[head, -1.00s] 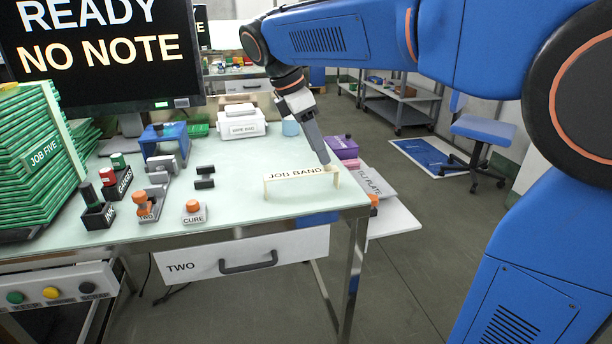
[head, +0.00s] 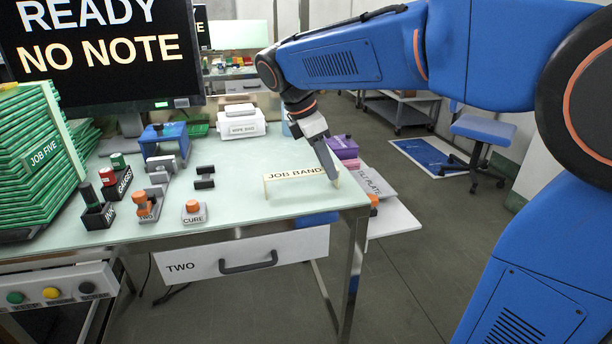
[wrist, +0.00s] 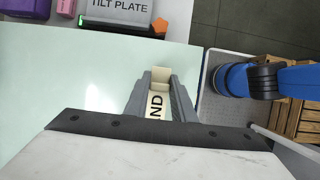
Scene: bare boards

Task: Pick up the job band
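The job band (head: 295,184) is a cream, bridge-shaped piece marked "JOB BAND", standing upright near the front right corner of the pale green table (head: 240,208). My gripper (head: 334,178) points down at its right end. In the wrist view the gripper (wrist: 160,85) has one finger on each side of the band (wrist: 157,106), with the letters "ND" between them. The fingers are close to the band's sides, but whether they press on it is not clear. The band's legs appear to rest on the table.
A purple box and the grey tilt plate (wrist: 125,12) lie beyond the band. The cure button block (head: 194,213), a green stack (head: 40,150) and several small fixtures stand to the left. The table's right edge is close to the band; the surface left of it is clear.

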